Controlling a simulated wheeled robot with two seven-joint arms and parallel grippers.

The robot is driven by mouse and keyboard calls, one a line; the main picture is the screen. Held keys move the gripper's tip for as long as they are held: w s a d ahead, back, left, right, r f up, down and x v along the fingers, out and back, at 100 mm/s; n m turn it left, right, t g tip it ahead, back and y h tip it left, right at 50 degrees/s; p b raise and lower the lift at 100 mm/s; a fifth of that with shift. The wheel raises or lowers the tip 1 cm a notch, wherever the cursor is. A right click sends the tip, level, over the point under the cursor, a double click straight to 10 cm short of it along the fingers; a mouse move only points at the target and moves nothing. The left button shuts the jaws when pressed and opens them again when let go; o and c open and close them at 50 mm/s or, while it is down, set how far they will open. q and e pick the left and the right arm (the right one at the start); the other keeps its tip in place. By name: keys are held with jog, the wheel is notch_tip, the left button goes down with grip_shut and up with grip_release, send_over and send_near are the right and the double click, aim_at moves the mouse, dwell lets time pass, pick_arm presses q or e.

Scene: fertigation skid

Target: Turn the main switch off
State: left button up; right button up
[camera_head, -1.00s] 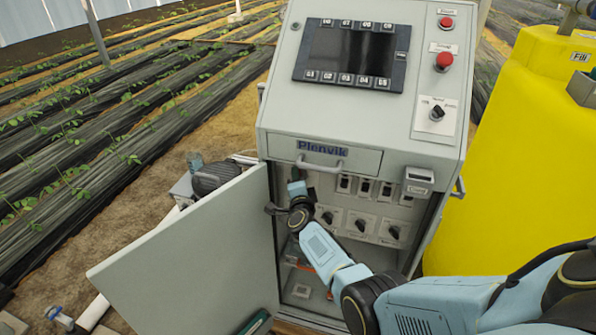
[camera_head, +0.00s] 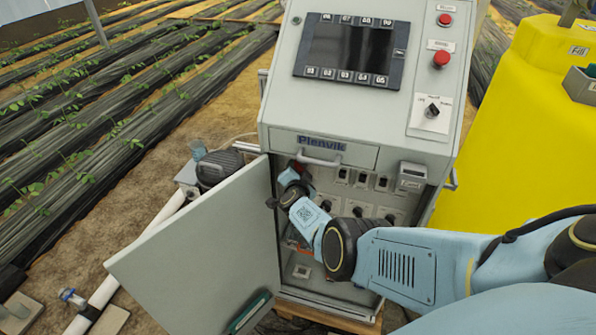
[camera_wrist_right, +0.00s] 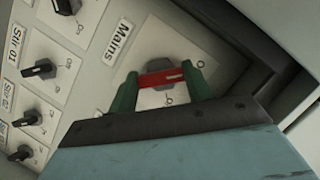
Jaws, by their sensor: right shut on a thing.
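The main switch (camera_wrist_right: 162,77) has a red handle on a grey knob, on a pale plate labelled "Mains", and fills the middle of the right wrist view. The two green fingers of my right gripper (camera_wrist_right: 161,82) are shut on the ends of the red handle. The handle lies nearly level across that view. In the head view my right wrist is inside the open cabinet (camera_head: 325,126) at its upper left, and hides most of the switch. My left gripper is not in view.
Smaller black rotary switches (camera_wrist_right: 40,69) sit beside the mains plate. The cabinet door (camera_head: 195,250) stands open to the left of my arm. A red button (camera_head: 441,59) and a selector (camera_head: 432,111) are on the upper panel. A yellow tank (camera_head: 500,140) stands at the right.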

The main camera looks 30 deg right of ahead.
dwell(0.3)
jog(key=o, duration=1)
jog(key=shift+c, duration=0.2)
jog(key=p+v, duration=0.5)
jog(key=v, duration=0.8)
jog(key=shift+s+a, duration=0.15)
